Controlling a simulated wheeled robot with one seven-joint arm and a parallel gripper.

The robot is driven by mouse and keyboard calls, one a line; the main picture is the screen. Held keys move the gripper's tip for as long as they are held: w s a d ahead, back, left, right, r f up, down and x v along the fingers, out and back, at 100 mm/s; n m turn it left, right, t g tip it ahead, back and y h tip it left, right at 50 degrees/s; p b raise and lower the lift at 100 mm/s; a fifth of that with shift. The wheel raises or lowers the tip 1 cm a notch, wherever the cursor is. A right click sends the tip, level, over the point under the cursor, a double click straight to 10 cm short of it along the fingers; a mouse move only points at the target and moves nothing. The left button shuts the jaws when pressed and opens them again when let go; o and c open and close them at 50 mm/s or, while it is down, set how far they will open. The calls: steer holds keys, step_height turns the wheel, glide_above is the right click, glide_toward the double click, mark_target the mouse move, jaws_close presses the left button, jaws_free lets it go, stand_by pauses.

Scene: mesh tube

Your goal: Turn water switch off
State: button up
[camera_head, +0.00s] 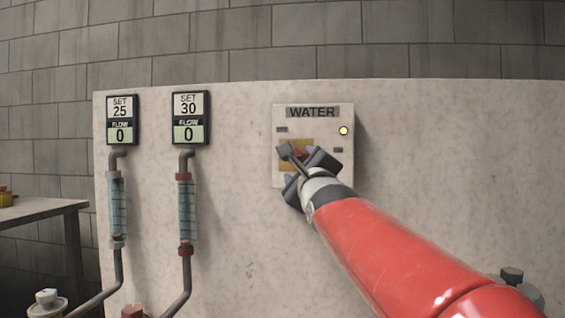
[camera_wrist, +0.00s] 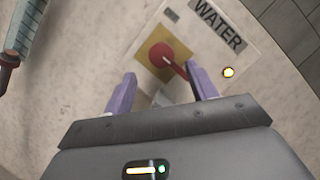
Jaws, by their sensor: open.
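The water switch box (camera_head: 313,117) is a pale panel labelled WATER on the wall board, with a lit yellow lamp (camera_head: 344,131) at its upper right. In the wrist view the red rotary switch (camera_wrist: 160,56) sits on a yellow square plate (camera_wrist: 148,44), its red handle pointing down and right. In the head view my gripper (camera_head: 297,163) covers much of the switch. In the wrist view my gripper (camera_wrist: 162,88) is open, with purple fingers apart. The handle's end lies close to the right finger; I cannot tell if they touch.
Two flow tubes, one on the left (camera_head: 116,205) and one nearer the middle (camera_head: 186,210), hang left of the box under displays reading SET 25 and SET 30, both FLOW 0. A table (camera_head: 45,207) stands at far left. The board (camera_head: 440,150) right of the box is bare.

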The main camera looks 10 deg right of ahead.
mark_target(305, 155)
steer(key=p+x, duration=0.2)
steer(key=x, duration=0.6)
steer(key=shift+r, duration=0.2)
steer(key=c, duration=1)
